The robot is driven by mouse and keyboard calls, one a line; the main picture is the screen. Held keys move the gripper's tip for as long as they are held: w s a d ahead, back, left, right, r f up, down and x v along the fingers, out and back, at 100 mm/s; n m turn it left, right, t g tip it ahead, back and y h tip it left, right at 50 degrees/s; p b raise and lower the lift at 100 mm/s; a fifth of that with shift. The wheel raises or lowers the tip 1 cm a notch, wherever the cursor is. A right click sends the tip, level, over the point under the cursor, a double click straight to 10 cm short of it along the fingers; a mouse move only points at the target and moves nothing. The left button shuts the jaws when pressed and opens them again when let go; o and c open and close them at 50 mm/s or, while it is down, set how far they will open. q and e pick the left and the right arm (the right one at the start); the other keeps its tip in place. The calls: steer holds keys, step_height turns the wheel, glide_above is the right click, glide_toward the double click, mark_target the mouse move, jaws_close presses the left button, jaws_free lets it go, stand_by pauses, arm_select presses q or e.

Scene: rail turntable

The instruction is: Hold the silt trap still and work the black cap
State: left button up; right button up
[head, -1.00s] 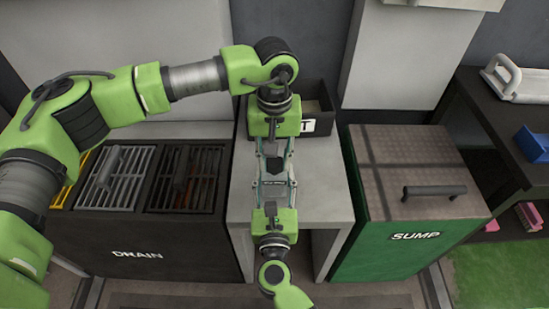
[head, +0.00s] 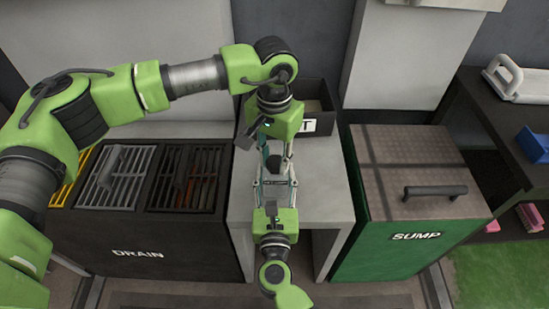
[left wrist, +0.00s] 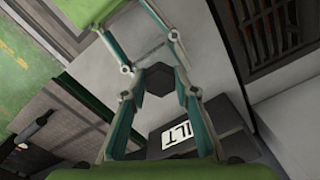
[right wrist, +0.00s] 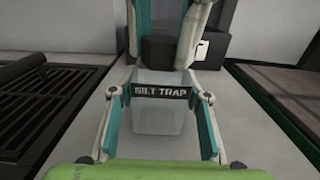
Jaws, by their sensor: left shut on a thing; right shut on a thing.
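The silt trap, a clear jar (right wrist: 158,118) with a dark label reading SILT TRAP, stands upright on the grey bench. My right gripper (right wrist: 162,97) is shut on it from the front side, its fingers beside the label. The black cap (left wrist: 160,78) is faceted and sits at the jar's top; it also shows in the right wrist view (right wrist: 157,50). My left gripper (left wrist: 155,92) comes from above and behind and is shut on the cap, its fingers at either side. In the head view the two grippers (head: 276,160) mostly hide the jar.
A dark bin (head: 318,110) with a partly hidden label stands behind on the bench (head: 240,205). A DRAIN unit (head: 140,240) with grates is at left. A green SUMP box (head: 405,245) with a handled lid is at right.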

arm_select(q)
steer(key=m, duration=0.6)
steer(key=shift+a, duration=0.1)
steer(key=o, duration=1.3)
steer(key=shift+o, duration=0.6)
steer(key=shift+w+r, duration=0.1)
steer(key=shift+r, duration=0.05)
steer(key=shift+r, duration=1.85)
